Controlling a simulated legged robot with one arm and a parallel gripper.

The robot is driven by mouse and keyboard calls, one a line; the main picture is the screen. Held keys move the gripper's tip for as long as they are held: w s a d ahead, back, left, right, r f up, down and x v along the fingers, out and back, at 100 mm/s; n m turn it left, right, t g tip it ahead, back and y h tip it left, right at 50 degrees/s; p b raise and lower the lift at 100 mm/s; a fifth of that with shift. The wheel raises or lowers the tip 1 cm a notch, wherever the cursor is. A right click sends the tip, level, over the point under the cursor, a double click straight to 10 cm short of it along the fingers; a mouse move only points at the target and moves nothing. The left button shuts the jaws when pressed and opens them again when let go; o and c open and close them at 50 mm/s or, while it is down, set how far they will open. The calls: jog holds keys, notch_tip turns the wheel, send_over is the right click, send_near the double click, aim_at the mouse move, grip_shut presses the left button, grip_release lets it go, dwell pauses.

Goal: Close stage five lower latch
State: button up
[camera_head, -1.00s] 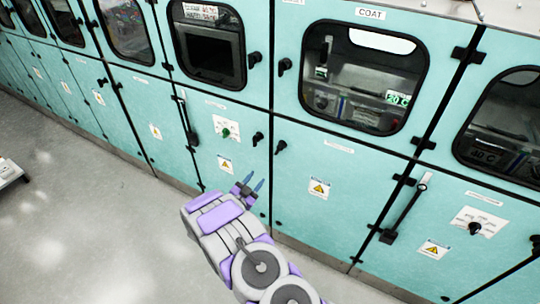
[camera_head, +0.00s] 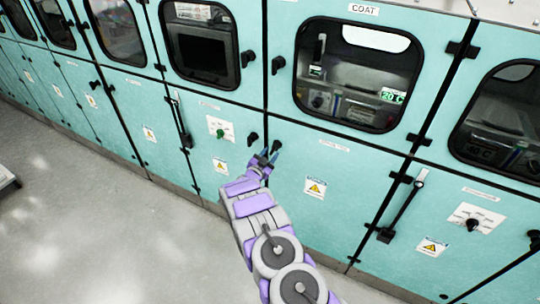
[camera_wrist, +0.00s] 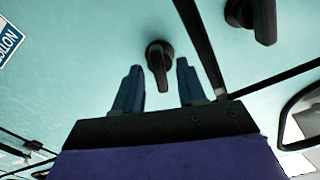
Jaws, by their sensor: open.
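Two black turn latches sit on either side of the seam between two lower teal doors. The right latch (camera_head: 277,145) belongs to the door under the COAT window, and the left latch (camera_head: 252,138) to the door beside it. My gripper (camera_head: 267,156) is open and empty, reaching up to the right latch. In the wrist view, which is turned about upside down, that latch (camera_wrist: 158,62) appears between the two blue fingertips (camera_wrist: 158,75), with a gap on each side. The left latch (camera_wrist: 252,18) lies beyond the seam. I cannot tell whether fingers and latch touch.
A caution label (camera_head: 315,188) is on the right latch's door. A green knob (camera_head: 221,133) and a long black handle (camera_head: 182,125) are further left. Another long handle (camera_head: 400,207) is on the right.

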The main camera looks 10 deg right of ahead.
jog(key=shift+w+d, duration=0.15)
jog(key=shift+w, duration=0.05)
jog(key=shift+c, duration=0.4)
grip_shut()
